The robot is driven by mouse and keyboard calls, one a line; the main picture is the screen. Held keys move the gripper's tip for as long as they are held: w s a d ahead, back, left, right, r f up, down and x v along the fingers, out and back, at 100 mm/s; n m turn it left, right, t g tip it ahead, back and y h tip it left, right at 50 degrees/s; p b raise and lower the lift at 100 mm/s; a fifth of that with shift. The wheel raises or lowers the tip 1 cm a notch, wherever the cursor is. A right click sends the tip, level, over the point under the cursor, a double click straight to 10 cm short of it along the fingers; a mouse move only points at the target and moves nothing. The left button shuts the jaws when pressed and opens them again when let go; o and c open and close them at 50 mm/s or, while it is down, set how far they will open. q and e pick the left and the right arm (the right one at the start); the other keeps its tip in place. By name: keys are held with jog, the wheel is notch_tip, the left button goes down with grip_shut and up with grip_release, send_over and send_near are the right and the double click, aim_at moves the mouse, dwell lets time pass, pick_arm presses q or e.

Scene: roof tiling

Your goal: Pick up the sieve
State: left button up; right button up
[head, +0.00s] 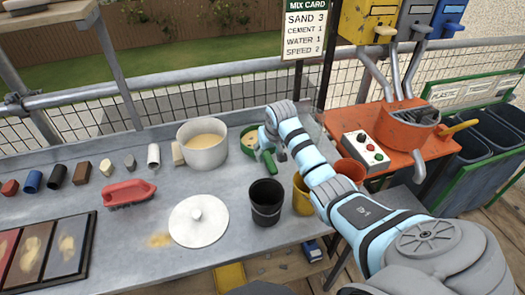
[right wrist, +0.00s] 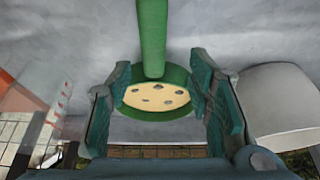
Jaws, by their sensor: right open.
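The sieve is a green round pan with a green handle (head: 267,162). It lies on the grey bench beside the white pot, partly hidden by my right gripper (head: 264,143). In the right wrist view the sieve (right wrist: 157,96) shows a pale face with several dark holes, and its handle runs toward the top of the picture. My right gripper (right wrist: 161,80) is open, with one teal finger on each side of the sieve and handle. I cannot tell whether either finger touches it. My left gripper is not in view.
A white pot (head: 203,151) stands left of the sieve. A black bucket (head: 266,207), a yellow bucket (head: 302,200) and an orange bucket (head: 350,170) stand in front and right. A white lid (head: 199,225) lies nearer. An orange mixer (head: 408,130) stands right.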

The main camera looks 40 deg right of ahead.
aim_at(269, 158)
jog(key=x, duration=0.1)
jog(key=b+x, duration=0.1)
jog(key=x, duration=0.3)
jog(key=shift+s+d+f+b, duration=0.25)
jog(key=shift+d+b, duration=0.1)
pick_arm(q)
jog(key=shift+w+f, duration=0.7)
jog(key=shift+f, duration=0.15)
pick_arm(e)
jog(key=shift+s+r, duration=0.1)
jog(key=shift+r, duration=0.05)
jog(key=shift+c, duration=0.2)
jog(key=c, duration=1)
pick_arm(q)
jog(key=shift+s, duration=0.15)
pick_arm(e)
grip_shut()
jog(key=shift+r, duration=0.1)
